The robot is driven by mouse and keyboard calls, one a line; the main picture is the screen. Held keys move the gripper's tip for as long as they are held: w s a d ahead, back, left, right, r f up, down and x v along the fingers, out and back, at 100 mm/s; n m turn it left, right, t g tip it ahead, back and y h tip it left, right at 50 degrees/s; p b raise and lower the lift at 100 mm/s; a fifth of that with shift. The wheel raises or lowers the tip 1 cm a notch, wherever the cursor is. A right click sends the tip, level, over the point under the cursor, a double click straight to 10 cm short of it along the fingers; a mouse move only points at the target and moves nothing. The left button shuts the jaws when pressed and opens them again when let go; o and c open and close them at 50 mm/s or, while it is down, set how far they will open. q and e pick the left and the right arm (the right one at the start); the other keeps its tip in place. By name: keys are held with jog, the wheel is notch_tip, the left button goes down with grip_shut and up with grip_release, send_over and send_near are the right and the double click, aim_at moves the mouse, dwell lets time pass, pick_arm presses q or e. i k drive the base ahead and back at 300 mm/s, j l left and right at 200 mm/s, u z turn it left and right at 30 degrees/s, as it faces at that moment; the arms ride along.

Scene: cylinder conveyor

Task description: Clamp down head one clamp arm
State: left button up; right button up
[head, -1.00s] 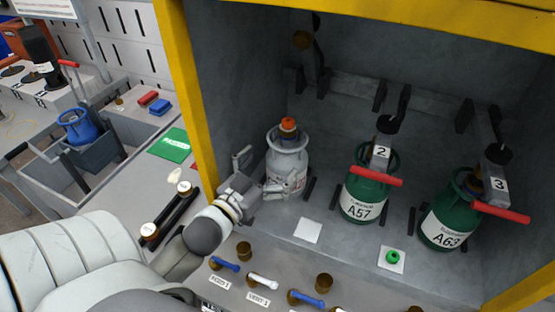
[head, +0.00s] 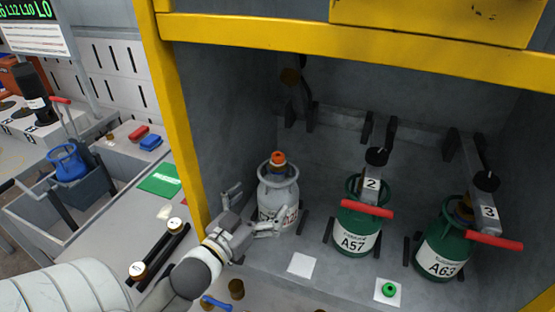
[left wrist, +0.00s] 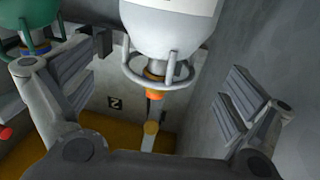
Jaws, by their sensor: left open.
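The head one clamp arm (head: 298,92) is raised at the upper left of the cabinet, with a round brownish pad at its end. Below it stands a grey-white cylinder (head: 277,190) with an orange top and a ring collar. The cylinder (left wrist: 170,30) shows inverted in the left wrist view, with its orange top (left wrist: 154,95) between my fingers in the picture. My left gripper (head: 257,211) is open and empty, in front of the cylinder at its left side. Whether a finger touches the cylinder is unclear. My right gripper is not in view.
Clamp arms with red handles (head: 362,209) are down on two green cylinders (head: 358,235) to the right. The yellow cabinet post (head: 180,125) is close left of my gripper. A green knob (head: 389,289) sits on the cabinet floor.

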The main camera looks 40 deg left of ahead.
aim_at(291, 75)
jog(key=k+l, duration=0.2)
jog(key=k, duration=0.3)
jog(key=k+l, duration=0.15)
jog(key=k, duration=0.3)
